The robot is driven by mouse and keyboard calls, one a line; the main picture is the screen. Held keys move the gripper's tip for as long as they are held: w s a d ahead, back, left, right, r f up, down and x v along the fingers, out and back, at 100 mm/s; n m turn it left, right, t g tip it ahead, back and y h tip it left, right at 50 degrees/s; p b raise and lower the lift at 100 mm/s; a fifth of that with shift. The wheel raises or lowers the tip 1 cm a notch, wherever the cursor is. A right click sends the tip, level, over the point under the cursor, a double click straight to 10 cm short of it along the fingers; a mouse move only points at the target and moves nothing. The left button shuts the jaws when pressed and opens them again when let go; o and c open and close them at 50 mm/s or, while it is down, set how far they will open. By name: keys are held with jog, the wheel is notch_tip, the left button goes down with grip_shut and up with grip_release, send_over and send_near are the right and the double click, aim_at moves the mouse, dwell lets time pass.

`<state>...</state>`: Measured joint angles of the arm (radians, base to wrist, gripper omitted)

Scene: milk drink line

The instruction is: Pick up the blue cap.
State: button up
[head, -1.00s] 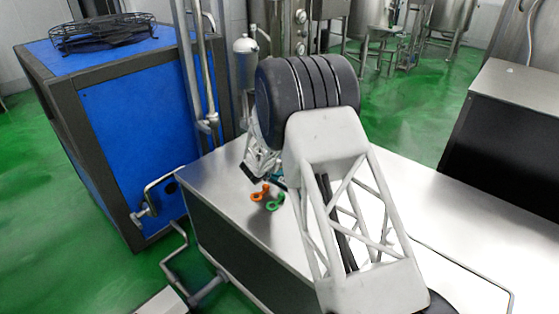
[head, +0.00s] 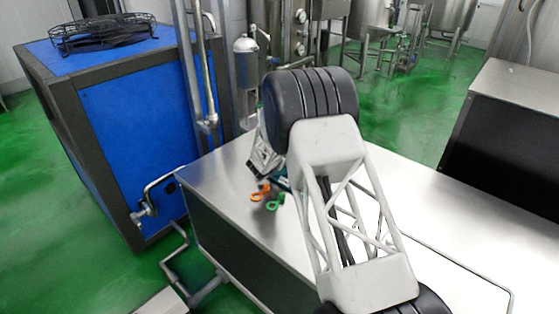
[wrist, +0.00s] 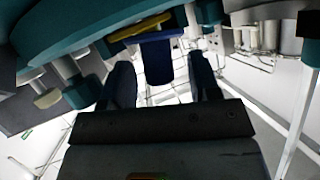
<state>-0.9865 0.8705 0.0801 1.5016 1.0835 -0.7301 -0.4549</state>
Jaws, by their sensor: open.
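My gripper (wrist: 160,66) is open, with a dark finger on each side in the wrist view. A blue piece (wrist: 158,58) with a yellow band (wrist: 141,28) above it shows between the fingers. It may be the blue cap, but I cannot tell for sure, nor whether the fingers touch it. In the head view my gripper (head: 264,160) is low over the far left part of the steel table, partly behind my dark wrist joint. No blue cap can be made out there.
An orange ring-like piece (head: 260,192) and a green one (head: 273,202) lie on the steel table (head: 225,190) near my gripper. A large teal part (wrist: 80,35) fills the upper left of the wrist view. A blue cabinet (head: 135,130) stands left of the table.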

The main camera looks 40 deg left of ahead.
grip_shut()
dwell(0.3)
jog(key=shift+r, duration=0.15)
jog(key=shift+r, duration=0.75)
notch_tip(320, 180, up, 2)
jog(key=shift+r, duration=0.1)
jog(key=s+d+r, duration=0.1)
jog(key=s+d, duration=0.9)
jog(key=d, duration=0.2)
jog(key=shift+s+d, duration=0.15)
